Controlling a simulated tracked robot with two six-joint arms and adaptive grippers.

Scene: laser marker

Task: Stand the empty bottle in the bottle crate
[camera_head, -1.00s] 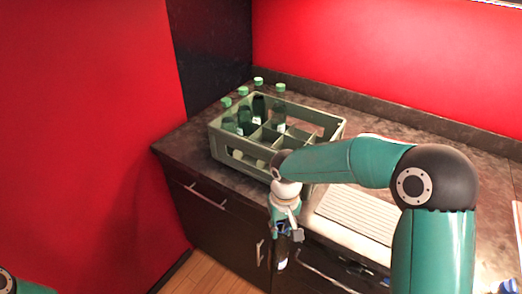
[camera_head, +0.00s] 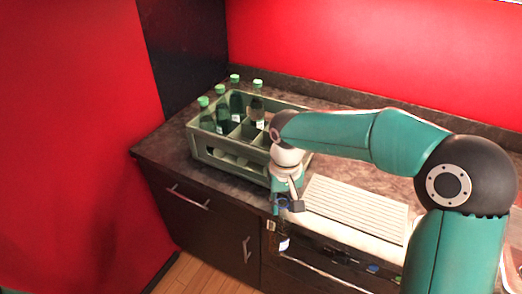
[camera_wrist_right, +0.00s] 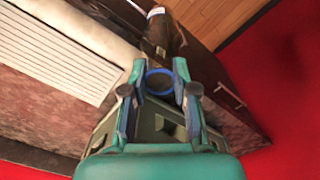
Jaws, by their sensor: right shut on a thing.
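The green bottle crate (camera_head: 225,164) stands on the counter, with several green-capped bottles (camera_head: 237,105) in its left and back compartments. Its right part is partly hidden by my right arm. My right gripper (camera_head: 284,204) is in front of the counter edge, to the right of and lower than the crate's front. It is shut on a dark bottle (camera_head: 284,240), which hangs below the fingers with a pale label. In the right wrist view, the bottle (camera_wrist_right: 160,32) extends away from the fingers (camera_wrist_right: 160,88), with a blue ring between them. My left gripper is out of view.
A ribbed white drainboard (camera_head: 358,208) lies on the counter right of the crate. Dark cabinets with metal handles (camera_head: 188,197) are below the counter. Red walls (camera_head: 70,130) stand at the left and behind.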

